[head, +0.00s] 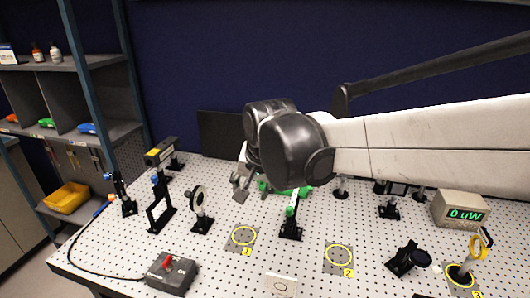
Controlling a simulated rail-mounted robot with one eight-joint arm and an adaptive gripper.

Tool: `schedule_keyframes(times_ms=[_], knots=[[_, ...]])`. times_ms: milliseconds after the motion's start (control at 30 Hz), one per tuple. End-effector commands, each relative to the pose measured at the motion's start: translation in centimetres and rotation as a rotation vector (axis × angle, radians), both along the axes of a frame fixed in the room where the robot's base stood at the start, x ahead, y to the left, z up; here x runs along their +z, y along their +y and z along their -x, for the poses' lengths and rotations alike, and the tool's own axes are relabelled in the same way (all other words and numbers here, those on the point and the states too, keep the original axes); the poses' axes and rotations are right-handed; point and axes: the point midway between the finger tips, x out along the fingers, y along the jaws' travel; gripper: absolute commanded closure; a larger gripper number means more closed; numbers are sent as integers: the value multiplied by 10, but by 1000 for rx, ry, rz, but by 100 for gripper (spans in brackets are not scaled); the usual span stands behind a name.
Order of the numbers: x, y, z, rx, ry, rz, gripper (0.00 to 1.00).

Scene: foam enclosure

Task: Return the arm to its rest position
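My arm (430,140) reaches in from the right edge of the head view and stretches leftward above the perforated optical table (120,240). Its dark rounded joint (290,148) is near the middle of the picture. My gripper (240,188) points down to the left of this joint, over the table's middle. It is partly hidden by the joint and small in the picture, so I cannot tell if its fingers are open or shut. I see no object clearly held in it.
Several optics mounts stand on the table, including a black post with a green knob (291,212) near the gripper. Yellow-ringed spots 1 (243,236) and 2 (339,257) are empty. A control box (168,272) is front left, a power meter (460,211) right.

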Motion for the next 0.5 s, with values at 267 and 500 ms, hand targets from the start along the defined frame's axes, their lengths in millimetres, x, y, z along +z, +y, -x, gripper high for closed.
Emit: schedule_keyframes(times_ms=[267,500], knots=[[1,-3,1,0,-3,2,56],[1,-12,4,-1,-9,5,56]])
